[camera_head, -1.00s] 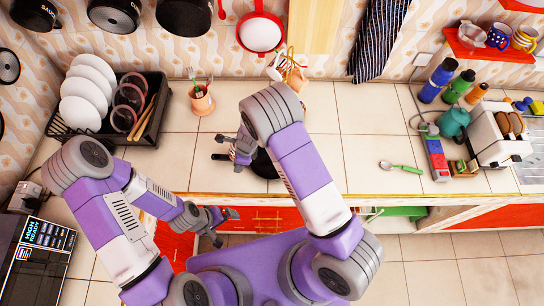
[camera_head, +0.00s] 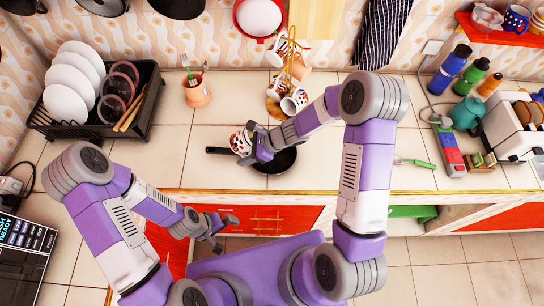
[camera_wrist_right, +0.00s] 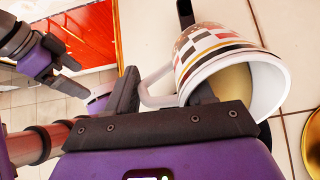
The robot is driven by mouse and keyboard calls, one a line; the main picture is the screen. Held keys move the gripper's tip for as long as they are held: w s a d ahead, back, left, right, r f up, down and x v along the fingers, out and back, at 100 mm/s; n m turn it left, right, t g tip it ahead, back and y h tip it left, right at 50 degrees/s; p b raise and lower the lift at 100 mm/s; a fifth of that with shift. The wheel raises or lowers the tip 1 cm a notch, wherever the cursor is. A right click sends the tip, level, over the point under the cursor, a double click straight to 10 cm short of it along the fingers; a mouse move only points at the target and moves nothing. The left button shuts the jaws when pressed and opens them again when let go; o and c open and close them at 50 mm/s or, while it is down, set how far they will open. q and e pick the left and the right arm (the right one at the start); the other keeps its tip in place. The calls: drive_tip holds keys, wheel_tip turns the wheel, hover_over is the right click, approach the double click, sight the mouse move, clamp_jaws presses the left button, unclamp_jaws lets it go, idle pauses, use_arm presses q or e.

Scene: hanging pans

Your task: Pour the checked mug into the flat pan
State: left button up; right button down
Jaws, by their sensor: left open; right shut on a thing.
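The checked mug (camera_head: 240,142) is white with a dark and red checked band. My right gripper (camera_head: 256,148) is shut on it and holds it over the left part of the black flat pan (camera_head: 282,161), which lies on the counter with its handle to the left. The pan is mostly hidden there. My left gripper (camera_head: 217,229) is open and empty in front of the counter.
A gold mug stand (camera_head: 297,68) with several mugs is behind the pan. A utensil pot (camera_head: 197,95) and a dish rack (camera_head: 140,123) stand to the left. Bottles (camera_head: 455,66), a toaster (camera_head: 503,138) and a green-handled spoon (camera_head: 418,163) are to the right. Tiles beside the pan are clear.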

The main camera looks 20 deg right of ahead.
drive_tip(key=shift+r+y+b, duration=0.1)
drive_tip(key=shift+y+b, duration=0.4)
drive_tip(key=shift+b, duration=0.4)
drive_tip(key=shift+d+f+t+y+b, duration=0.1)
drive_tip(key=shift+f+t+y+b, duration=0.3)
drive_tip(key=shift+y+b, duration=0.95)
drive_tip(key=shift+d+f+t+y+b, duration=0.1)
drive_tip(key=shift+f+t+y+b, duration=0.3)
drive_tip(key=shift+b, duration=1.75)
drive_tip(key=shift+s+d+f+y+b, duration=0.2)
drive_tip(key=shift+d+y+b, duration=0.25)
drive_tip(key=shift+b, duration=0.35)
drive_tip(key=shift+s+d+f+y+b, duration=0.15)
drive_tip(key=shift+d+y+b, duration=0.3)
drive_tip(key=shift+b, duration=0.3)
drive_tip(key=shift+d+r+t+y+b, duration=0.3)
drive_tip(key=shift+r+t+y+b, duration=0.1)
drive_tip(key=shift+y+b, duration=0.55)
